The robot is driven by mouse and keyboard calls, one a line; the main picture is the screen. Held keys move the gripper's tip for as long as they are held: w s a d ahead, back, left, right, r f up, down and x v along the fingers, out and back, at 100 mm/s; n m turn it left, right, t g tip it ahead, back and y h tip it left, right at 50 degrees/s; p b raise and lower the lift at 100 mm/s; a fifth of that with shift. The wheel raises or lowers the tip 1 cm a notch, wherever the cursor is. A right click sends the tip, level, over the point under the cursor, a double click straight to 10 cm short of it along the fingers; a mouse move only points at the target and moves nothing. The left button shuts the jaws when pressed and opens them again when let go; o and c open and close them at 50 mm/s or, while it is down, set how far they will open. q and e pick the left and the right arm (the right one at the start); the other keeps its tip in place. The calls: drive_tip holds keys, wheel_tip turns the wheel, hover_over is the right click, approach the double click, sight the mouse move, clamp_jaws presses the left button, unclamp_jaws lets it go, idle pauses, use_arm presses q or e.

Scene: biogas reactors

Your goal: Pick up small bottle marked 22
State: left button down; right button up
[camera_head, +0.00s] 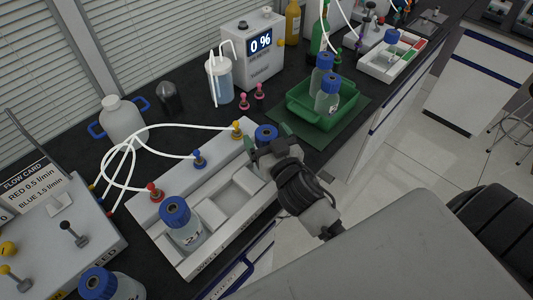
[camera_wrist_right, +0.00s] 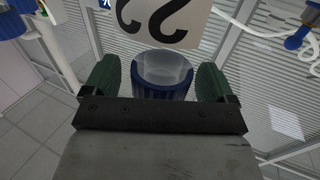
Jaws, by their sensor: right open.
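My right gripper (camera_head: 270,138) is open at the right end of the grey rack (camera_head: 235,207). A blue-capped bottle (camera_head: 265,131) shows just behind its green fingers and is mostly hidden by the gripper. In the right wrist view, the blue cap (camera_wrist_right: 160,82) is between the two green fingers, with a visible gap to the right finger. Beyond the cap, a white label (camera_wrist_right: 165,14) reads 22, seen upside down. Another blue-capped bottle (camera_head: 184,226) stands in the rack's left part. My left gripper is not in view.
White tubes with red, blue and yellow connectors (camera_head: 238,130) run along the rack's back edge. A green tray (camera_head: 300,110) with two blue-capped bottles is behind to the right. A box reading 0 % (camera_head: 250,55) stands farther back. A flow-card panel (camera_head: 60,235) is at left.

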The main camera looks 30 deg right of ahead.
drive_tip(key=shift+w, duration=0.2)
drive_tip(key=shift+s, duration=0.1)
drive_tip(key=shift+c, duration=1.1)
drive_tip(key=c, duration=1.2)
drive_tip(key=shift+c, duration=0.7)
drive_tip(key=shift+r, duration=0.15)
